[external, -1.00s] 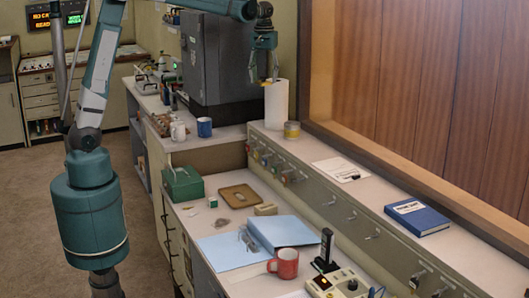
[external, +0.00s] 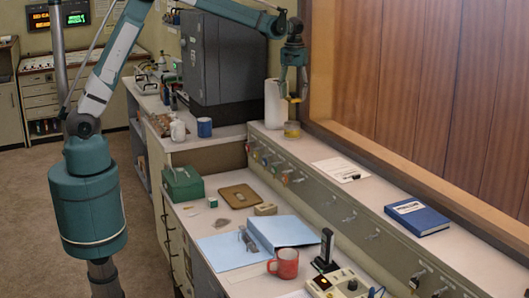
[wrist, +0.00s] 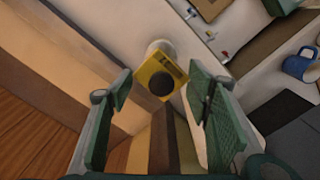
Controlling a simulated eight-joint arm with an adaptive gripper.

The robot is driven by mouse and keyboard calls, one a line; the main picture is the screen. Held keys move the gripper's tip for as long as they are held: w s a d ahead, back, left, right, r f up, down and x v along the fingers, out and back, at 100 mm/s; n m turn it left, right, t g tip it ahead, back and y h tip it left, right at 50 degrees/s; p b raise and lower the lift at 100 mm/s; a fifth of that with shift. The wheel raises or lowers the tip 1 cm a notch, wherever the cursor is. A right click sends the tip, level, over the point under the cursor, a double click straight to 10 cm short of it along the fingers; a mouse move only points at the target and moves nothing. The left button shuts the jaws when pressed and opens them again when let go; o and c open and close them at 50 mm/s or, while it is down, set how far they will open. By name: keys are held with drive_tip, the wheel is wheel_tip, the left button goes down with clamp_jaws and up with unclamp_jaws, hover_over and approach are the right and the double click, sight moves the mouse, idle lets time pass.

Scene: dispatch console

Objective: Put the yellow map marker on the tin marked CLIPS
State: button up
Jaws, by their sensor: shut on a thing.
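The yellow map marker (external: 295,99) is held between the fingers of my gripper (external: 293,97) in the external view. In the wrist view the marker (wrist: 153,69) is a yellow square plate with a dark round knob, between the two green fingers (wrist: 160,88). A small yellowish tin (external: 292,131) stands on the raised ledge below the marker, with a gap between them. I cannot read its label. A pale round shape behind the marker in the wrist view is mostly hidden.
A white paper roll (external: 273,104) stands just left of the tin. The wood-panelled wall (external: 410,90) rises to the right. A white paper (external: 340,169) and a blue book (external: 416,217) lie further along the ledge. A blue mug (external: 204,127) stands on the counter at left.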

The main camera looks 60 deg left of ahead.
drive_tip(key=shift+a+f, duration=0.1)
drive_tip(key=shift+f, duration=0.05)
hover_over(293, 123)
drive_tip(key=shift+w+a+f, duration=0.1)
drive_tip(key=shift+a+f, duration=0.05)
drive_tip(key=shift+f, duration=1.4)
drive_tip(key=shift+a+f, duration=0.1)
drive_tip(key=shift+f, duration=1.4)
drive_tip(key=shift+f, duration=0.15)
drive_tip(key=shift+f+p, duration=0.35)
drive_tip(key=shift+f, duration=1.35)
drive_tip(key=shift+f, duration=0.2)
drive_tip(key=o, duration=0.9)
drive_tip(key=shift+r, duration=0.15)
wheel_tip(293, 123, up, 12)
drive_tip(key=shift+r+b, duration=0.1)
drive_tip(key=shift+b, duration=0.2)
